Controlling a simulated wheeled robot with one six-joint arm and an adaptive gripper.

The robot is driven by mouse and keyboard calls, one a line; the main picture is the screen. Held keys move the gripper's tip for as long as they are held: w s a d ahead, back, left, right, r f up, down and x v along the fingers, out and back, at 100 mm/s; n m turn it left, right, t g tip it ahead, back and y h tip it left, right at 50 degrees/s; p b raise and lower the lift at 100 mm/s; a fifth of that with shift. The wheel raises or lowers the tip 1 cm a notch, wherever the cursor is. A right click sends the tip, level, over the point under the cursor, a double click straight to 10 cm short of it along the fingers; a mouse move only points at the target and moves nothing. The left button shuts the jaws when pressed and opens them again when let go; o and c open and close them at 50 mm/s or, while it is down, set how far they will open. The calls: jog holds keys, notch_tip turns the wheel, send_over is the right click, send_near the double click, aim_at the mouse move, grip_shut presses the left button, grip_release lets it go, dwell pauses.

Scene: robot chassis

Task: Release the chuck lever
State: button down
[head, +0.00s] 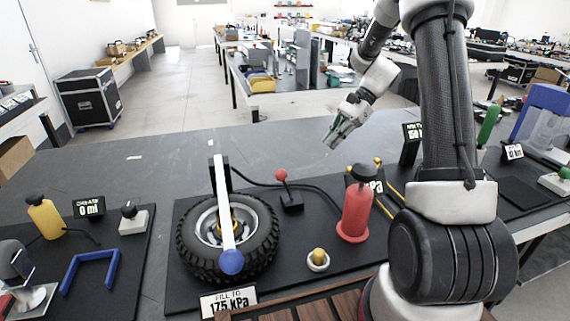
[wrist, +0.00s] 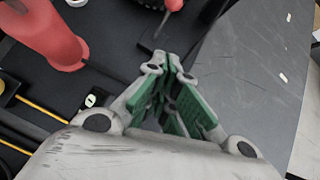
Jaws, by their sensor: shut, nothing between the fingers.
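A small lever with a red ball knob (head: 281,174) stands on a black base behind the tire, with a black hose by it. I take it for the chuck lever, though no label confirms this. It also shows in the wrist view as a red knob (wrist: 174,4) at the top edge, partly cut off. My gripper (head: 334,141) is above the back of the table, up and to the right of the lever in the head view, and apart from it. In the wrist view its green-padded fingers (wrist: 168,58) meet at the tips, with nothing between them.
A tire (head: 262,250) lies on a black mat under a white bar with a blue knob (head: 230,262). A red pump (head: 356,212) stands right of the lever; it also shows in the wrist view (wrist: 42,30). The grey table behind is clear.

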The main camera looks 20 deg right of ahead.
jog(key=m, duration=0.1)
send_near(285, 185)
notch_tip(285, 185, down, 3)
jog(key=w+d, duration=0.1)
jog(key=d, duration=0.1)
jog(key=shift+s+a+f, duration=0.1)
jog(key=shift+s+a, duration=0.05)
jog(key=shift+a, duration=0.85)
jog(key=shift+s+a+f, duration=0.1)
jog(key=shift+s+a, duration=0.05)
jog(key=shift+a, duration=0.85)
jog(key=shift+a+r+h, duration=0.15)
jog(key=shift+a+h, duration=0.25)
jog(key=shift+a, duration=0.65)
